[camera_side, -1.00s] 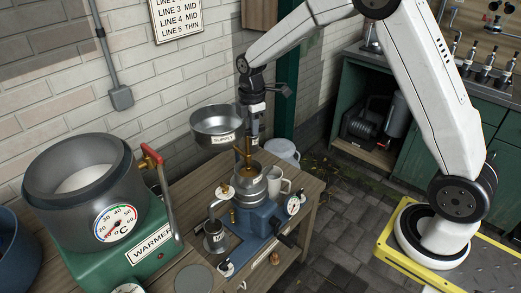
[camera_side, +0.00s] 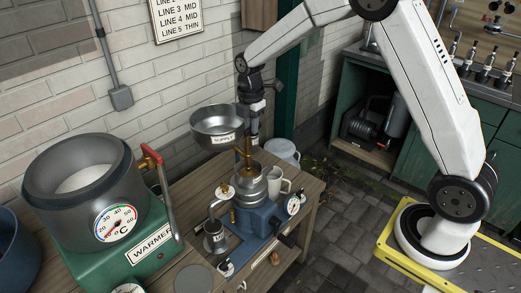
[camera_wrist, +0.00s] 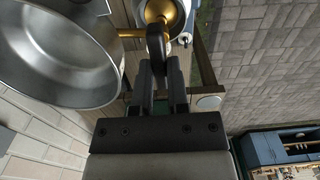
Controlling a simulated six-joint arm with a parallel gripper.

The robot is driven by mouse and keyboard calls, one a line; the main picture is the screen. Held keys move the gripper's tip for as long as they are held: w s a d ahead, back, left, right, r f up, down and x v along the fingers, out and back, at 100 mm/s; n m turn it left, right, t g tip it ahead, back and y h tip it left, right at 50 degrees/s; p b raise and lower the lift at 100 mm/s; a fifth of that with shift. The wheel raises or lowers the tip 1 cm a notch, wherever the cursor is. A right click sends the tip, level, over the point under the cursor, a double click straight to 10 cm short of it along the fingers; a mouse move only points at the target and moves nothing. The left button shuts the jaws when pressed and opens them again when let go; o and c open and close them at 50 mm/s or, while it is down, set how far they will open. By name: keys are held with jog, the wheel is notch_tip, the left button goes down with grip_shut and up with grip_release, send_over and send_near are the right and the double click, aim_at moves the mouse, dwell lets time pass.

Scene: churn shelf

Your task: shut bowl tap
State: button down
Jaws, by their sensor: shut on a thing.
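The steel bowl (camera_side: 218,121) with a label on its front is mounted above the wooden bench. It also fills the left of the wrist view (camera_wrist: 60,55). A brass tap pipe (camera_wrist: 130,32) runs from the bowl to a dark tap handle (camera_wrist: 156,44). My gripper (camera_wrist: 162,75) is shut on this handle, its two dark fingers close on either side. In the side view my gripper (camera_side: 251,130) points down beside the bowl and hides most of the tap. A thin golden upright shape (camera_side: 248,150) shows beneath it, over the metal cup (camera_side: 251,182) of the blue machine.
A green warmer (camera_side: 150,250) with a large grey pot (camera_side: 82,175) and a red-handled lever (camera_side: 153,157) stands at the left. The brick wall is close behind the bowl.

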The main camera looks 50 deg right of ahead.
jog(key=c, duration=0.6)
grip_release()
jog(key=shift+r, duration=0.1)
jog(key=shift+r, duration=3.9)
jog(key=shift+s, duration=0.1)
jog(key=s+a+f+m+t, duration=0.1)
jog(key=s+f+m, duration=0.1)
jog(key=s+m, duration=0.4)
jog(key=s+a+f+m, duration=0.1)
jog(key=s+f+m, duration=0.2)
jog(key=s+m, duration=0.3)
jog(key=s+a+f+m+t, duration=0.1)
jog(key=s+f+m, duration=0.2)
jog(key=s+m, duration=0.3)
jog(key=shift+s+a+t, duration=0.15)
jog(key=shift+s+a, duration=0.05)
jog(key=shift+s, duration=0.5)
jog(key=shift+s+a+t, duration=0.15)
jog(key=shift+s+a, duration=0.05)
jog(key=shift+s, duration=0.45)
